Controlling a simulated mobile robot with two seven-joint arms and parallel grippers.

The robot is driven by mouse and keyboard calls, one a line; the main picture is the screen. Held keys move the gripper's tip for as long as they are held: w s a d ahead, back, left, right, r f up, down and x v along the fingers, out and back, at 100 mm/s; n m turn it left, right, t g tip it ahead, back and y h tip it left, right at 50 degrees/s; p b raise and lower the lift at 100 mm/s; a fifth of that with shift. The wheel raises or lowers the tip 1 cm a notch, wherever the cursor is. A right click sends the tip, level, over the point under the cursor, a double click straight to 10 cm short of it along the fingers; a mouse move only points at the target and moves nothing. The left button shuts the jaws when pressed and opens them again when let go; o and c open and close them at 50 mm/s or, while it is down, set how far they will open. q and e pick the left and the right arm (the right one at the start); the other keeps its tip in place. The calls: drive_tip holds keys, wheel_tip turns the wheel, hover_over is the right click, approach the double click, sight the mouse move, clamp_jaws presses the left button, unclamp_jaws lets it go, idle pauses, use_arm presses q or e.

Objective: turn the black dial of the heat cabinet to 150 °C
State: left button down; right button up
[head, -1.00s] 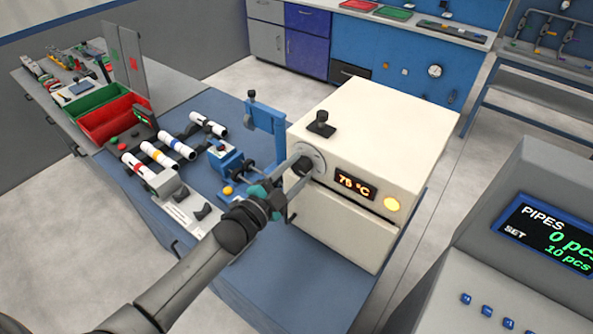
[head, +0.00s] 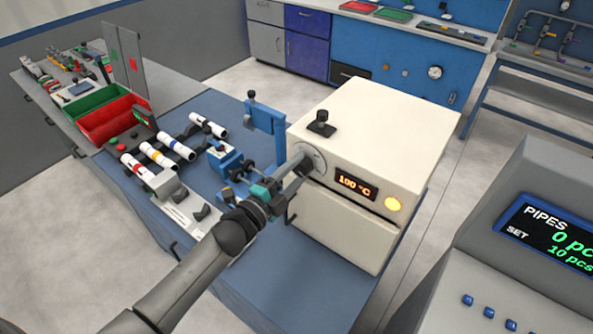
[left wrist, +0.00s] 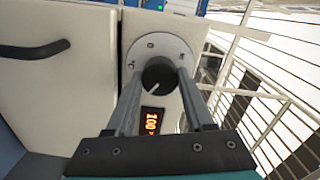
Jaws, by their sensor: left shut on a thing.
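The white heat cabinet (head: 365,150) stands on the blue bench, and its orange display (head: 356,186) reads 100 °C. The black dial (left wrist: 160,76) sits on a round grey plate (left wrist: 158,45) on the cabinet front. Its white pointer line shows in the left wrist view. My left gripper (head: 300,164) is shut on the dial, one finger on each side of it. In the head view the gripper mostly hides the dial. My right gripper is in neither view.
A yellow lamp (head: 393,204) glows beside the display. A blue fixture (head: 264,122) stands close left of the cabinet. White pipes (head: 158,153) with coloured bands lie on a rack farther left. A grey console (head: 530,240) stands at the right.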

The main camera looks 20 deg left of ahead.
use_arm(q)
drive_tip(key=shift+c, duration=1.4)
unclamp_jaws()
drive_tip(key=b+v, duration=0.1)
drive_tip(key=v, duration=1.4)
drive_tip(key=shift+s, duration=0.15)
drive_tip(key=shift+a, duration=0.1)
